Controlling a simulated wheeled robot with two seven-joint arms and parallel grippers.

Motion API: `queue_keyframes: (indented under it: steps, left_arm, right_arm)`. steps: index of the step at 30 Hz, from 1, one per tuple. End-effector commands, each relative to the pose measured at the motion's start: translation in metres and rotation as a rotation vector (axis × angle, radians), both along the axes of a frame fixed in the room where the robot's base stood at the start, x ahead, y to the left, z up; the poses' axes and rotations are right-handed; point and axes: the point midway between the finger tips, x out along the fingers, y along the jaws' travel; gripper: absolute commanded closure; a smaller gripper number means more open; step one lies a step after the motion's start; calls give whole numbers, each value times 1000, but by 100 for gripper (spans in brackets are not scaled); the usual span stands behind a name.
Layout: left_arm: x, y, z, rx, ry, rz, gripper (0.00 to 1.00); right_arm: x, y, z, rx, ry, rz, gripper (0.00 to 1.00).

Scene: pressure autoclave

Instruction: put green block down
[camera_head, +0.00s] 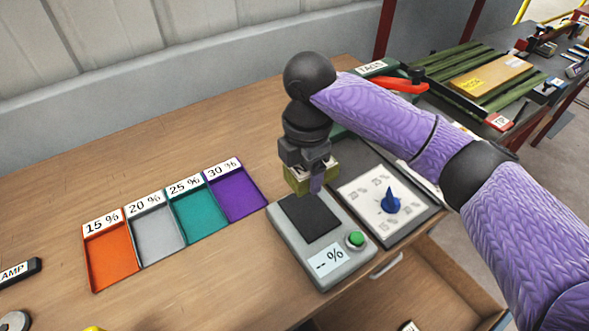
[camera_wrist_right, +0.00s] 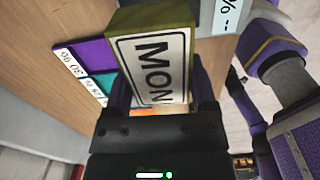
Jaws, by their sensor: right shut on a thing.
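The olive-green block (camera_head: 297,183) is in my right gripper (camera_head: 312,178), just above the back of the dark square pad (camera_head: 309,217) on the grey meter (camera_head: 285,236). I cannot tell whether it touches the pad. In the right wrist view the block (camera_wrist_right: 150,18) fills the space between the fingers of the right gripper (camera_wrist_right: 165,80). A white label reading "MON" faces the camera, and the rest of the label is hidden. The meter has a green button (camera_head: 355,239) and a display reading "-- %". My left gripper is not in view.
Left of the meter are four trays: orange 15 % (camera_head: 110,260), grey 20 % (camera_head: 156,234), teal 25 % (camera_head: 197,214) and purple 30 % (camera_head: 235,192). A blue-knob dial panel (camera_head: 388,205) stands right of the meter. An open drawer (camera_head: 420,290) is below. The back-left wood is clear.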

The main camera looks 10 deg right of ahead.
Motion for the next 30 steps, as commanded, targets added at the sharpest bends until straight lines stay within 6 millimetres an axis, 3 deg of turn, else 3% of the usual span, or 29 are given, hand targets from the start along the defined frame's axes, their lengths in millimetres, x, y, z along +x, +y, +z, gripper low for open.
queue_keyframes:
  steps: [2, 15, 25, 26, 30]
  left_arm:
    - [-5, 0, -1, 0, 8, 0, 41]
    - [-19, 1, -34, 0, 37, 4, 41]
    - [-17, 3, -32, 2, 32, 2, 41]
    - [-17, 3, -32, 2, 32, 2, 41]
    - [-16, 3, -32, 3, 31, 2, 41]
  right_arm:
    - [0, 0, -6, 0, 4, 25, 88]
    - [-1, 0, -101, -2, 4, 28, 88]
    - [-1, 0, -103, -1, 1, 29, 88]
    - [-1, 0, -104, -1, 2, 29, 25]
    - [-1, 0, -103, -1, 1, 29, 0]
